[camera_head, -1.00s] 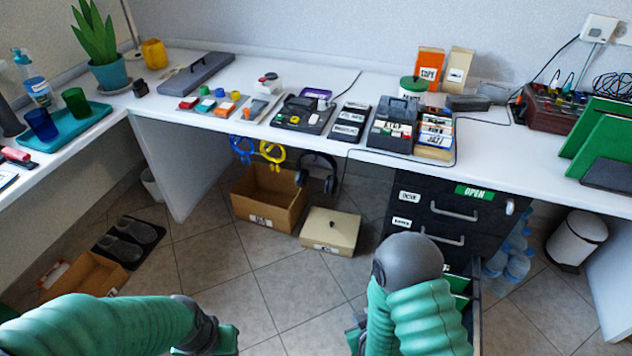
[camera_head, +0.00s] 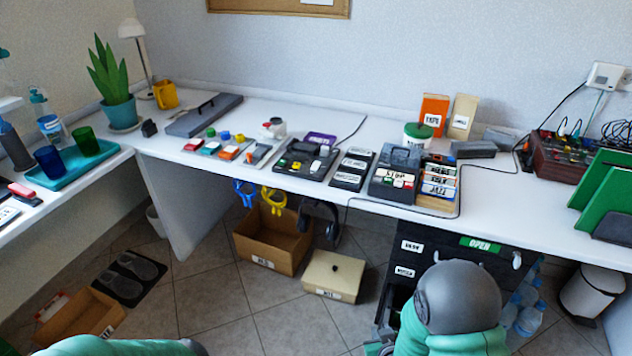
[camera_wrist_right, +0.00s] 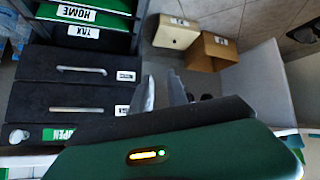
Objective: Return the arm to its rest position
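My right arm (camera_head: 450,310) stands at the bottom right in the head view, in front of the black drawer cabinet (camera_head: 460,262). Only a small part of its gripper shows there, low beside the arm. In the right wrist view the two fingers of my right gripper (camera_wrist_right: 163,92) are apart with a gap between them, and nothing shows between them. That view is upside down. My left arm (camera_head: 120,346) shows only as a green edge at the bottom left; its gripper is out of the picture.
A cardboard box (camera_head: 272,240) and a cream lidded box (camera_head: 333,276) stand on the floor under the white desk (camera_head: 300,105). A white bin (camera_head: 592,292) stands at right. Floor between the arms is clear.

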